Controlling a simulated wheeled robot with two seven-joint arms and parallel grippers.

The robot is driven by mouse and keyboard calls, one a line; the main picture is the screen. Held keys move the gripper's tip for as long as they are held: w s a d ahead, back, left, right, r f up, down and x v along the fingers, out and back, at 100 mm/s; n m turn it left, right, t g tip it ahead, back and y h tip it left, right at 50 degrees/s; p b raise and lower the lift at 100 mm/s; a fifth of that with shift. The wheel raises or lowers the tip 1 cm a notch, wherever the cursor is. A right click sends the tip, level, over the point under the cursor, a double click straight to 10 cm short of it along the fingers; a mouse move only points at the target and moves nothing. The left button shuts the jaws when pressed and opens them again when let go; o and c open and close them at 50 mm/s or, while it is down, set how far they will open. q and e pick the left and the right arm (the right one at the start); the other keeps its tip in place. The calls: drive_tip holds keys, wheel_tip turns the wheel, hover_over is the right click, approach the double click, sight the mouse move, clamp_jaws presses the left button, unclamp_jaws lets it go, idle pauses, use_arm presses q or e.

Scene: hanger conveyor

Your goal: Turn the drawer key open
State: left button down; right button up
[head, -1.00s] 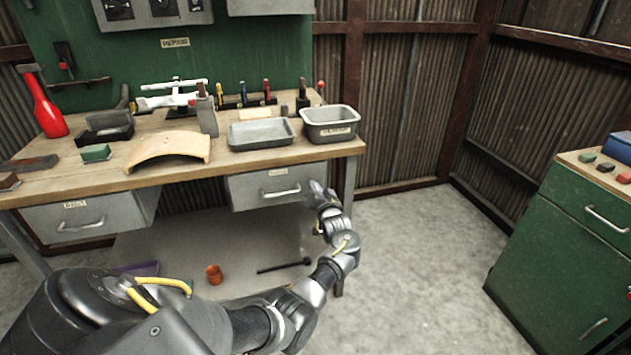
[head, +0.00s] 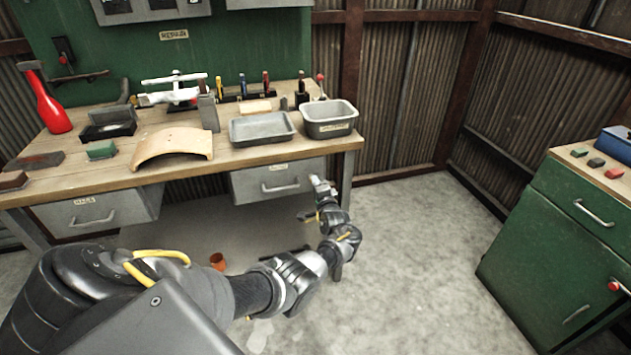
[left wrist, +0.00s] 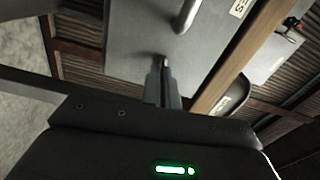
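The grey right-hand drawer (head: 250,188) hangs under the workbench, with a bar handle and a label; its front also fills the top of the left wrist view (left wrist: 125,38). My left gripper (head: 319,184) is at the right end of this drawer front, right of the handle. In the left wrist view its two narrow fingers (left wrist: 164,80) are close together, tips toward the drawer front. A small brassy piece, apparently the drawer key (left wrist: 163,61), shows between the fingertips, and they look shut on it. Most of the key is hidden. My right gripper is not in view.
The wooden bench top (head: 105,168) carries a grey tray (head: 262,128), a deep grey bin (head: 330,118) and a curved wooden piece (head: 173,147). A second drawer (head: 92,211) is at left. A green cabinet (head: 560,235) stands at right, with clear floor between.

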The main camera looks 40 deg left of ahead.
use_arm(q)
drive_tip(key=shift+w+d+m, duration=0.1)
drive_tip(key=shift+m, duration=0.6)
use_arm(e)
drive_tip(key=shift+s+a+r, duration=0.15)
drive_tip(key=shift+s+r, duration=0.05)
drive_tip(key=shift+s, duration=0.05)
use_arm(q)
drive_tip(key=c, duration=2.1)
unclamp_jaws()
drive_tip(key=shift+c, duration=0.2)
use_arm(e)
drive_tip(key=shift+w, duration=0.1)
use_arm(q)
drive_tip(key=o, duration=0.5)
drive_tip(key=shift+c, duration=0.2)
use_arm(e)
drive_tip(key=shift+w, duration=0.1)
